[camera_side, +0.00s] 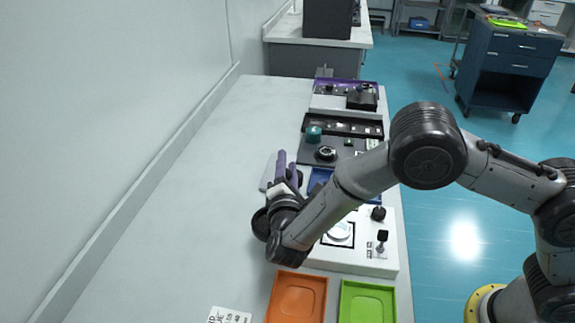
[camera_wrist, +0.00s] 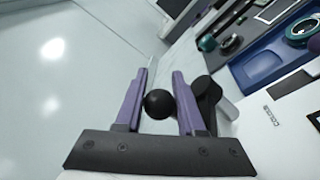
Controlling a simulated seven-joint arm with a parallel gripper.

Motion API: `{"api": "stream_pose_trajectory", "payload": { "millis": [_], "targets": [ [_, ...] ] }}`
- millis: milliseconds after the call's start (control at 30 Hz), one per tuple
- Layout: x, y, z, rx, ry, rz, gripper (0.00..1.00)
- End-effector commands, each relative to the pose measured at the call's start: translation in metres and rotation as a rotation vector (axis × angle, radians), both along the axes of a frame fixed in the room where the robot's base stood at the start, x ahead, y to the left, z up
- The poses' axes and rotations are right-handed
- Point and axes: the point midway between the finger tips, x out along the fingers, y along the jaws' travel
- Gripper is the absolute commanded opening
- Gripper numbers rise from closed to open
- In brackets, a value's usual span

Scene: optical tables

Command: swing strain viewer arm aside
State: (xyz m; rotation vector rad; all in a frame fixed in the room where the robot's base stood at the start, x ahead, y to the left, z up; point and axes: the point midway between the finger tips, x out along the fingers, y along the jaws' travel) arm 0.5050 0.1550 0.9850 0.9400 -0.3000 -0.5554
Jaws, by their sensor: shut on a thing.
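My gripper (camera_side: 286,168) has purple fingers and is at the left edge of the white strain viewer box (camera_side: 345,263). In the wrist view my gripper (camera_wrist: 160,72) is shut on a black ball knob (camera_wrist: 158,103), which sits between its fingers. A black cylindrical part (camera_wrist: 207,92) is just right of the right finger. The box carries a pale round disc (camera_side: 340,231) in a dark square outline. My wrist and forearm hide much of the viewer's left and far side, and the knob cannot be made out in the side view.
An orange tray (camera_side: 298,298) and a green tray (camera_side: 367,304) lie at the near end. Farther back are a blue tray (camera_wrist: 276,72) and a black tray (camera_side: 341,125) with small parts. The bench left of my gripper is clear up to the wall.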

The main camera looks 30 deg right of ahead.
Motion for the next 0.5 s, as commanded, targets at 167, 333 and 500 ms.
{"api": "stream_pose_trajectory", "payload": {
  "millis": [167, 333, 500],
  "targets": [
    [0.0026, 0.0038, -0.0058, 0.004, 0.011, 0.011, 0.00],
    [0.0035, 0.0043, -0.0048, 0.005, 0.007, 0.013, 0.00],
    [0.0038, 0.0046, -0.0041, 0.006, 0.005, 0.013, 0.56]
  ]
}}
